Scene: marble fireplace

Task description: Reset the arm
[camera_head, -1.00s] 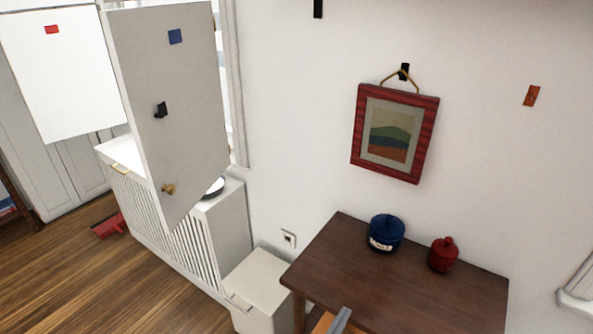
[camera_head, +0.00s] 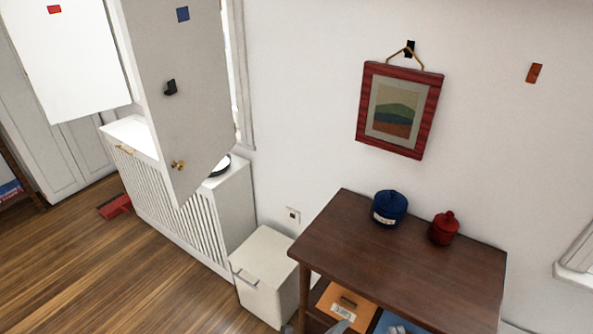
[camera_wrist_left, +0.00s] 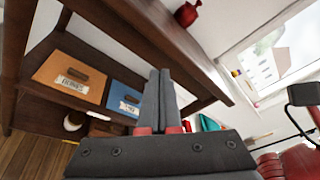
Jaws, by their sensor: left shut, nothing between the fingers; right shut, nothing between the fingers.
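My left gripper (camera_head: 340,327) just shows as a grey tip at the bottom edge of the head view, in front of the orange box (camera_head: 345,305) on the shelf under the dark wooden table (camera_head: 400,258). In the left wrist view its two grey fingers (camera_wrist_left: 158,98) lie together, shut and empty, by the table's underside. A small grey shape at the bottom edge of the head view looks like the tip of my right gripper (camera_head: 397,329); most of it is cut off.
A blue jar (camera_head: 389,208) and a red jar (camera_head: 444,228) stand on the table. A blue box (camera_wrist_left: 124,97) sits beside the orange box. A white bin (camera_head: 267,277) stands left of the table. A red framed picture (camera_head: 400,109) hangs above. Wooden floor (camera_head: 110,270) is open at left.

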